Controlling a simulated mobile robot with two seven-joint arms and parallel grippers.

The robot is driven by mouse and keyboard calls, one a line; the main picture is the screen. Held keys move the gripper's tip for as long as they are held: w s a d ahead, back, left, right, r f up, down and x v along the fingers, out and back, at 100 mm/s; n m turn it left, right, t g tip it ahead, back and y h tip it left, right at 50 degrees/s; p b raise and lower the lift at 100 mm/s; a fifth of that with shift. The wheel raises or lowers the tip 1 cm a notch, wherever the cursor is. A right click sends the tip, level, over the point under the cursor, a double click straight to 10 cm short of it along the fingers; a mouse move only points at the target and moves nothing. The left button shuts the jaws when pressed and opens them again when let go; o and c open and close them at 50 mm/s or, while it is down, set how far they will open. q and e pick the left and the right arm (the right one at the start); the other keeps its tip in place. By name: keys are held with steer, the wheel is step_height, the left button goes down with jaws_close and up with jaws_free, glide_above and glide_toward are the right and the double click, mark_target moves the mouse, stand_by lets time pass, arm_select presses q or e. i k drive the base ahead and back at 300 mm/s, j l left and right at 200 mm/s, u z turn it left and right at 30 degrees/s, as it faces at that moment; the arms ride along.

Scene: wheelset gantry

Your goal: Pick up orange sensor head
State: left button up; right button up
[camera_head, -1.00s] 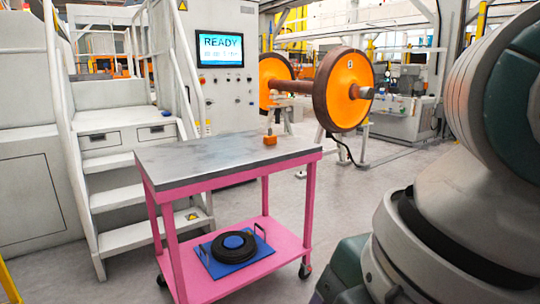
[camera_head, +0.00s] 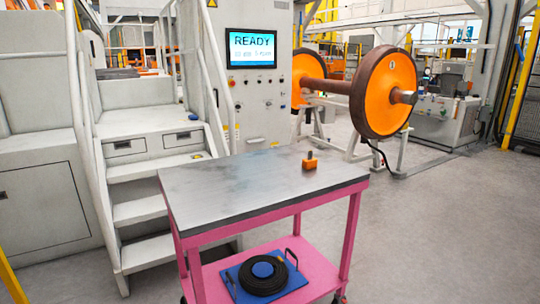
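The orange sensor head (camera_head: 310,163) is a small orange block with a short dark and tan stem on top. It stands upright on the grey top of the pink cart (camera_head: 240,190), near the far right edge. Nothing touches it apart from the cart top. Neither of my grippers is in view.
The cart's lower shelf (camera_head: 318,268) holds a blue plate with a black coiled ring (camera_head: 262,278). White steps (camera_head: 140,210) stand close on the left. Behind are a control panel with a READY screen (camera_head: 251,48) and an orange wheelset (camera_head: 382,92). Floor at right is clear.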

mark_target(309, 163)
steer(key=i+j+z, duration=0.1)
steer(key=i, duration=0.45)
steer(key=i+j, duration=0.15)
steer(key=i, duration=0.4)
steer(key=i+j+z, duration=0.15)
steer(key=i, duration=0.45)
steer(key=i+j+z, duration=0.1)
steer(key=i, duration=0.45)
steer(key=i+j+z, duration=0.25)
steer(key=i+z, duration=0.2)
steer(key=i+j+z, duration=0.25)
steer(key=j+z, duration=0.2)
steer(key=i+j+z, duration=0.3)
steer(key=z, duration=0.15)
steer(key=i+j+z, duration=0.15)
steer(key=j+z, duration=0.3)
steer(key=j, duration=0.25)
